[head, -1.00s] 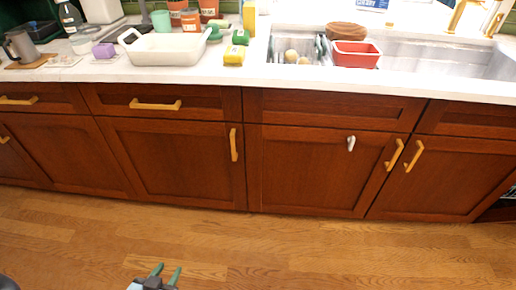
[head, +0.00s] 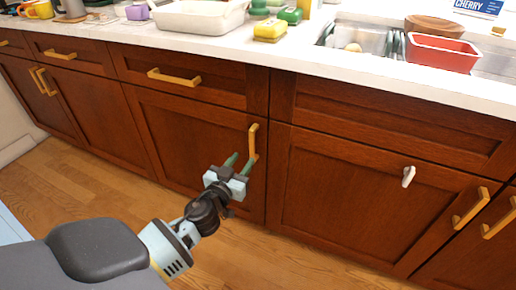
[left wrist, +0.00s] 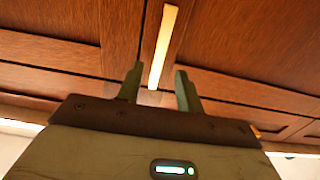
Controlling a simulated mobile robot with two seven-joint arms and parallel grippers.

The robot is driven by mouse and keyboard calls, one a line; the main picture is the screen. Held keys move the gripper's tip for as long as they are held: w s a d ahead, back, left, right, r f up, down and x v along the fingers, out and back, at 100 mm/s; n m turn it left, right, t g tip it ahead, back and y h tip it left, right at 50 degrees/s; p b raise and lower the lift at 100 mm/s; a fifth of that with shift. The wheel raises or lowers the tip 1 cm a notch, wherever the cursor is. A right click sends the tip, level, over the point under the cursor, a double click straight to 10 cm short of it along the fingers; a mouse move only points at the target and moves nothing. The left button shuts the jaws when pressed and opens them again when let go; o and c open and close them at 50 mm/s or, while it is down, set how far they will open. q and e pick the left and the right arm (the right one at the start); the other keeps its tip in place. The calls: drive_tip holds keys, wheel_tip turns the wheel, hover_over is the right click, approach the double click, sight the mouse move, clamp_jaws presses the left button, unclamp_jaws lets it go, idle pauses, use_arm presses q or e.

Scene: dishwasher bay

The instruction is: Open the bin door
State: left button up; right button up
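A brown wooden cabinet door (head: 190,140) has an upright gold handle (head: 253,142) near its right edge. The door looks shut. No label shows which door is the bin door. My left gripper (head: 240,163) points at this handle from the lower left. In the left wrist view my left gripper (left wrist: 159,70) is open, with its two green fingers apart. The lower end of the gold handle (left wrist: 163,45) appears between them in the picture. I cannot tell whether it lies within their reach. Nothing is held. My right gripper is not in view.
A drawer with a level gold handle (head: 174,77) sits above the door. The door to the right has a white hook (head: 408,176) and a gold handle (head: 470,207). The white counter (head: 300,52) carries dishes and sponges. The wooden floor (head: 90,200) is clear.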

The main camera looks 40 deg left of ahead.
sight(251, 149)
use_arm(q)
drive_tip(key=shift+b+x, duration=0.3)
drive_tip(key=shift+x, duration=3.5)
drive_tip(key=shift+d, duration=0.1)
drive_tip(key=shift+c, duration=0.2)
clamp_jaws()
